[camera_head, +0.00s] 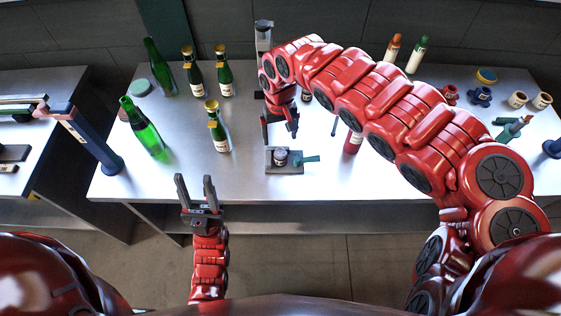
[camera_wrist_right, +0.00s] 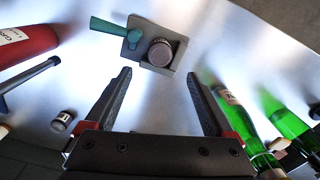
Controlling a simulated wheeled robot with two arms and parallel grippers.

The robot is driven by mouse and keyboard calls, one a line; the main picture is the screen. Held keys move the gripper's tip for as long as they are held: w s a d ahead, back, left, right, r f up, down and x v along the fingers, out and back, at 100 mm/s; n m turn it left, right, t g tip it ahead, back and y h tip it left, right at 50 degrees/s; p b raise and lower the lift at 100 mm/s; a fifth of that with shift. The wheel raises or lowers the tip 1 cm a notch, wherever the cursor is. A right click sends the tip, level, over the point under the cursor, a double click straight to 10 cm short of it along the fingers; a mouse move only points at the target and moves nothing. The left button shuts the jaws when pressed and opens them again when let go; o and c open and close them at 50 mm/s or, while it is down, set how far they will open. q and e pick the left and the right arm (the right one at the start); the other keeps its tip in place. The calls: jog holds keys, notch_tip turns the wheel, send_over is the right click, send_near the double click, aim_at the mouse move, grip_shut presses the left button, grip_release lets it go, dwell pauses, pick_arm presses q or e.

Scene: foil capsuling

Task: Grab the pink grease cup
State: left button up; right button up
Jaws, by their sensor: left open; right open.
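No cup is clearly pink. At the right of the head view stand a red cup (camera_head: 449,95), a dark blue cup (camera_head: 480,96) and two pale tan-pink cups (camera_head: 517,99) (camera_head: 541,101); I cannot tell which one is meant. My right gripper (camera_head: 279,132) is open and empty, pointing down over the middle of the table, well left of these cups. My left gripper (camera_head: 195,187) is open and empty in front of the table's front edge.
A grey block (camera_head: 272,168) with a dark-lidded jar (camera_head: 281,156) and a teal handle (camera_head: 307,159) lies near the front edge. Several green bottles (camera_head: 217,130) stand left. A red bottle (camera_head: 353,143) stands under my right arm. A blue post (camera_head: 88,140) leans at the left.

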aim_at(281, 152)
jog(key=shift+s+a+f, duration=0.1)
jog(key=shift+a+f, duration=0.05)
jog(key=shift+f, duration=0.4)
jog(key=shift+s+f+p, duration=0.25)
jog(key=shift+f+p, duration=0.15)
jog(key=shift+f, duration=0.25)
jog(key=shift+f+p, duration=0.4)
jog(key=shift+f, duration=0.15)
notch_tip(281, 152, down, 4)
jog(key=shift+r+p, duration=0.25)
jog(key=shift+p, duration=0.35)
jog(key=shift+w+d+f, duration=0.1)
jog(key=shift+d+f, duration=0.15)
jog(key=shift+f, duration=0.25)
grip_shut()
